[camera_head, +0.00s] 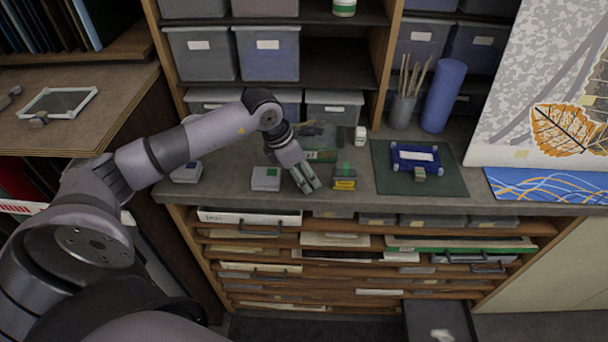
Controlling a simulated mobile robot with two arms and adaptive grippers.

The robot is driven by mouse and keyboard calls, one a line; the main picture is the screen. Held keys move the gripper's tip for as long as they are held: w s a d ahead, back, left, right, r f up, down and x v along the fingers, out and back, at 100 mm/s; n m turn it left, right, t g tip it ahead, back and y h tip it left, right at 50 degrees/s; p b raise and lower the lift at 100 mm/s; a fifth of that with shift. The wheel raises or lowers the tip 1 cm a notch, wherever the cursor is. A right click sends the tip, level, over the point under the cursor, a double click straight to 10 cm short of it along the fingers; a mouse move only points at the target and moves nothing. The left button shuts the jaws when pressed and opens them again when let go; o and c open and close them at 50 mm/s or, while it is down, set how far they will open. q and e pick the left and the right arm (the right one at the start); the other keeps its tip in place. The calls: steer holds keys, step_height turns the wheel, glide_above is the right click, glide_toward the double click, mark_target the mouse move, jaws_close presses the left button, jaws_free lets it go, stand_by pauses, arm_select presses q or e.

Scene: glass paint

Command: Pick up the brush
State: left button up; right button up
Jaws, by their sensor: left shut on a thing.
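My left gripper (308,184) is low over the front edge of the grey counter, between a small white box and a small yellow and black box. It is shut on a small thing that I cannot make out. Several brushes (411,76) stand upright in a grey cup (401,112) at the back of the counter, to the right of the gripper and apart from it. I cannot tell whether the thing in the gripper is a brush. My right gripper is not in view.
The white box (266,179) and the yellow and black box (345,176) flank the gripper closely. A blue roll (443,96) stands beside the cup. A blue frame (415,156) lies on a dark green mat (451,183). An open drawer (440,321) juts out below.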

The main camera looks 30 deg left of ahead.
arm_select(q)
step_height(320, 180, up, 19)
steer(key=b, duration=0.4)
steer(key=shift+r, duration=0.15)
